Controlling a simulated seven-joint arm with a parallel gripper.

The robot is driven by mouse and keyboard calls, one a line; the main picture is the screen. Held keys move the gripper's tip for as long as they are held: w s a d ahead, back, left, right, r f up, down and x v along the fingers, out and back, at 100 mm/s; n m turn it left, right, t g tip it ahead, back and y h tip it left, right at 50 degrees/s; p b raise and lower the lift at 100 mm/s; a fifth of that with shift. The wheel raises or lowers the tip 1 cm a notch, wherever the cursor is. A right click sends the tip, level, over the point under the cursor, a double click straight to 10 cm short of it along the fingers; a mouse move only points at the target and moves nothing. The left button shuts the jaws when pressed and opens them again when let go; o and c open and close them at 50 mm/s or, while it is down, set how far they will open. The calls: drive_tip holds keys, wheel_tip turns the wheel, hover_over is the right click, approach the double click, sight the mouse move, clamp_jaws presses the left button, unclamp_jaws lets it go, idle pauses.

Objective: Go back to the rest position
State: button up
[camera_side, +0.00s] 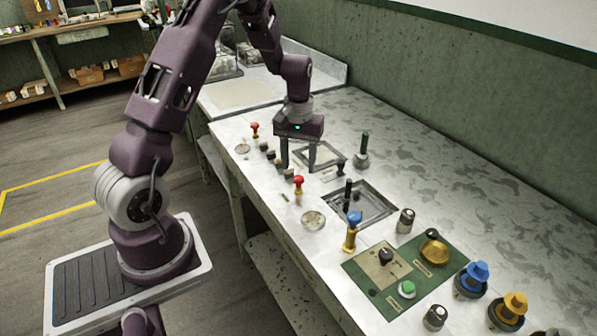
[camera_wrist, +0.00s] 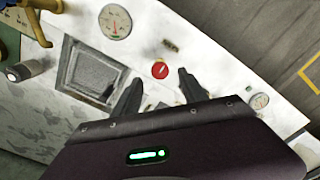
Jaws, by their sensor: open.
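My gripper (camera_side: 298,163) hangs over the far part of the grey metal worktop (camera_side: 385,122) in the side view, pointing down. Its two fingers are apart with nothing between them. The fingers (camera_wrist: 157,97) also show in the wrist view, spread, with the worktop below. A red knob (camera_wrist: 160,69) lies beyond the gap between them in that view. A square recessed basin (camera_side: 362,209) is nearer the side camera than the gripper. Another square basin frame (camera_side: 318,154) is partly hidden by the fingers.
Red-topped knobs (camera_side: 298,182) and small dark knobs line the worktop's left edge. A blue-topped brass valve (camera_side: 352,232) and a dark upright lever (camera_side: 363,146) stand up nearby. A green panel (camera_side: 440,262) with knobs lies at the near end. A wall (camera_side: 480,90) runs behind.

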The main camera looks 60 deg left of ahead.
drive_tip(key=shift+r, duration=1.7)
drive_tip(key=s+d+r+m+t, duration=0.2)
drive_tip(key=s+d+r, duration=0.2)
drive_tip(key=d+r, duration=0.3)
drive_tip(key=s+d+r+m+t, duration=0.1)
drive_tip(key=s+d+r+m, duration=0.1)
drive_tip(key=s+d+r, duration=0.35)
drive_tip(key=s+d+r+m+t, duration=0.1)
drive_tip(key=s+d+r+m, duration=0.1)
drive_tip(key=s, duration=0.4)
drive_tip(key=s+d+r+m+t, duration=0.1)
drive_tip(key=s+d+r+m, duration=0.1)
drive_tip(key=s, duration=0.4)
drive_tip(key=d+r, duration=0.1)
drive_tip(key=d, duration=0.1)
drive_tip(key=shift+s+d+r+m+t, duration=0.2)
drive_tip(key=shift+d+m+t, duration=0.1)
drive_tip(key=shift+d+m, duration=0.1)
